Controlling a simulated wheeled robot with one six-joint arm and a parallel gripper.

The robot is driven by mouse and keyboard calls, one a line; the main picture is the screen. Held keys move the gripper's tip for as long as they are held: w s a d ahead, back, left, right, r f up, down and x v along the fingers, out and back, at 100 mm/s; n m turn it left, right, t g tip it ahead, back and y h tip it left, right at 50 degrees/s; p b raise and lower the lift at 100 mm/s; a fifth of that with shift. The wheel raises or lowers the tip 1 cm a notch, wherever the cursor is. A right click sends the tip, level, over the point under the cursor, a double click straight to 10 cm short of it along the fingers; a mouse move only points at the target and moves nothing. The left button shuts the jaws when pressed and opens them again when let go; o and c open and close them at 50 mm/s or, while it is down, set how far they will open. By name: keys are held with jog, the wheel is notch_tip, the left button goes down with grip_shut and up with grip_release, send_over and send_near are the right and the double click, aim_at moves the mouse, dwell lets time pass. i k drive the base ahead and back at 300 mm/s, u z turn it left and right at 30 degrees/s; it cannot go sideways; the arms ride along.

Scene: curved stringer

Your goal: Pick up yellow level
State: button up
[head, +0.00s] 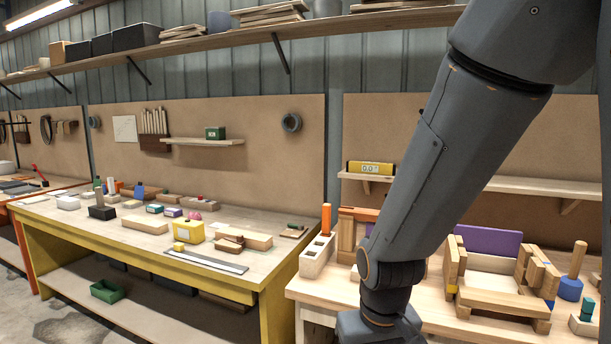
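The yellow level (371,168) is a small yellow box shape with a dark frame and a pale display reading about 0.0. It stands on the wall shelf at the right, near that shelf's left end. My arm comes down from the upper right and passes just right of the level in the picture. The end of the arm is at the bottom edge, over the right workbench. My gripper's fingers are out of the frame, so whether they are open or shut does not show.
The right shelf (520,186) runs behind my arm. Below it, the right workbench (325,287) carries wooden blocks, a purple panel (488,241) and a blue peg base (570,288). The yellow-framed bench (120,228) at left holds several small items, including a yellow box (189,231).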

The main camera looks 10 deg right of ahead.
aim_at(353, 166)
jog(key=u, duration=0.4)
jog(key=k, duration=0.6)
jog(key=u, duration=0.8)
jog(key=i, duration=1.05)
jog(key=z, duration=0.7)
jog(key=i, duration=0.75)
jog(key=z, duration=0.75)
